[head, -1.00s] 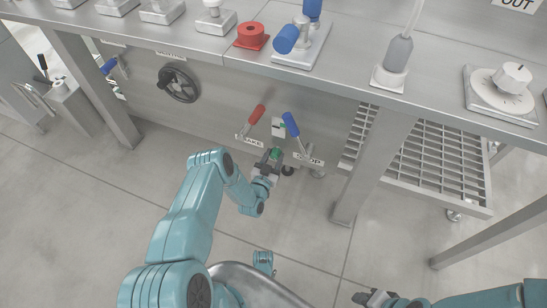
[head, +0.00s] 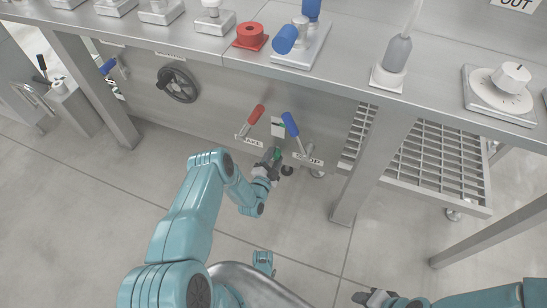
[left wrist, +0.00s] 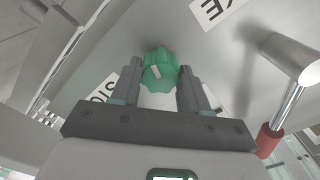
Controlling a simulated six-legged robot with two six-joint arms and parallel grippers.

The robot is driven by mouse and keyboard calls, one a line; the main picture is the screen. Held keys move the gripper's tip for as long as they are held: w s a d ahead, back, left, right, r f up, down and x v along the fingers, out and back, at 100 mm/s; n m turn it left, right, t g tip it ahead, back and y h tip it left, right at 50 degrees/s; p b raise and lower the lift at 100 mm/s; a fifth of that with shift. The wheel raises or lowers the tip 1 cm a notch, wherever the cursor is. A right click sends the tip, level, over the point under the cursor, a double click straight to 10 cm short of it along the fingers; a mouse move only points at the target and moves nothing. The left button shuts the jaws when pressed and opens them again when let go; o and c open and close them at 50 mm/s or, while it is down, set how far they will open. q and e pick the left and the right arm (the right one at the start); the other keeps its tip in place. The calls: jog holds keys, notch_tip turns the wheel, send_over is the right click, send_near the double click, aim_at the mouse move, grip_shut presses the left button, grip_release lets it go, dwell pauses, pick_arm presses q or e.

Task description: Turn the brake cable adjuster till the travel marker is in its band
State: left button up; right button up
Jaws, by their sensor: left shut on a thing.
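The green ribbed adjuster knob (left wrist: 161,71) sits between the fingers of my left gripper (left wrist: 160,84) in the left wrist view. A pale mark shows on its face. In the head view the knob (head: 277,154) is below the bench panel, partly hidden by my left gripper (head: 272,160), which is shut on it. A small white plate with a green part (head: 278,127) is above the knob, between the levers. I cannot make out a travel marker on it. My right gripper (head: 375,298) is at the bottom edge, far from the knob; its jaws are unclear.
A red-handled lever (head: 256,115) and a blue-handled lever (head: 291,125) flank the plate closely, with labels below. A black handwheel (head: 178,83) is on the panel at left. A bench leg (head: 373,165) stands at right. The floor in front is clear.

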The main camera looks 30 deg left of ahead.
pick_arm(q)
jog(key=shift+m, duration=0.5)
jog(key=o, duration=1)
jog(key=shift+o, duration=0.2)
jog(key=shift+s, duration=0.1)
jog(key=p+v, duration=0.5)
jog(key=v, duration=1.1)
jog(key=shift+s+f, duration=0.1)
jog(key=shift+s, duration=0.1)
